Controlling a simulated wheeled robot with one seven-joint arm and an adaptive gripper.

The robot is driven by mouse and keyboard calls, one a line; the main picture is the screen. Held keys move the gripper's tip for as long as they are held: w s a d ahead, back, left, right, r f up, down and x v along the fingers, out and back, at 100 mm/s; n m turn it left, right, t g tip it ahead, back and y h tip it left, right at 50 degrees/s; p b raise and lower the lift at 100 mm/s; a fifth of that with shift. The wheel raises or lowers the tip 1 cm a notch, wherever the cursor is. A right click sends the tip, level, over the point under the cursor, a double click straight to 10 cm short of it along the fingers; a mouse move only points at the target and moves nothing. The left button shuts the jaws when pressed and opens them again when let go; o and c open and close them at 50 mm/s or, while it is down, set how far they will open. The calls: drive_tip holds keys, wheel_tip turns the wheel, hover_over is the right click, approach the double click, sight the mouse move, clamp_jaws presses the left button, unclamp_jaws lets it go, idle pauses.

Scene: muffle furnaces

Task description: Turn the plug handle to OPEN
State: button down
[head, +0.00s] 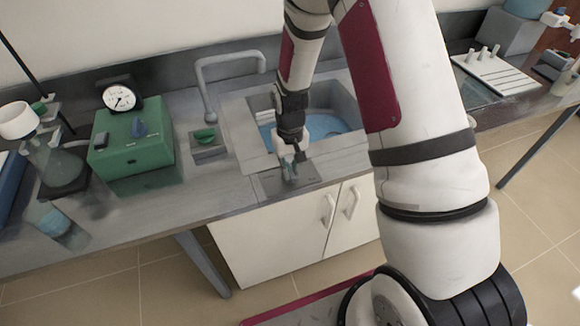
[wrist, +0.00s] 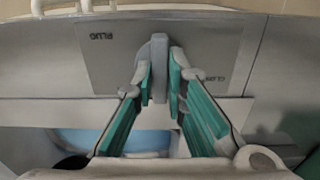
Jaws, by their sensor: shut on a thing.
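The plug handle (wrist: 158,60) is a grey upright bar on a dark grey plate (wrist: 105,65) marked PLUG and CLOSE. In the wrist view it runs up and down the picture, with the CLOSE mark to its right; I see no OPEN mark. My gripper (wrist: 160,75) is shut on the handle, its green-padded fingers on either side of it. In the head view, my gripper (head: 290,172) is over the plate (head: 265,184) at the front edge of the counter; the handle is mostly hidden by the fingers there.
The sink (head: 325,125) with blue water lies just behind my gripper. A green box (head: 130,145) with a dial gauge (head: 119,97) is further left. White cabinet doors (head: 300,230) are below.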

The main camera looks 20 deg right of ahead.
drive_tip(key=c, duration=1.6)
unclamp_jaws()
wheel_tip(320, 180, up, 12)
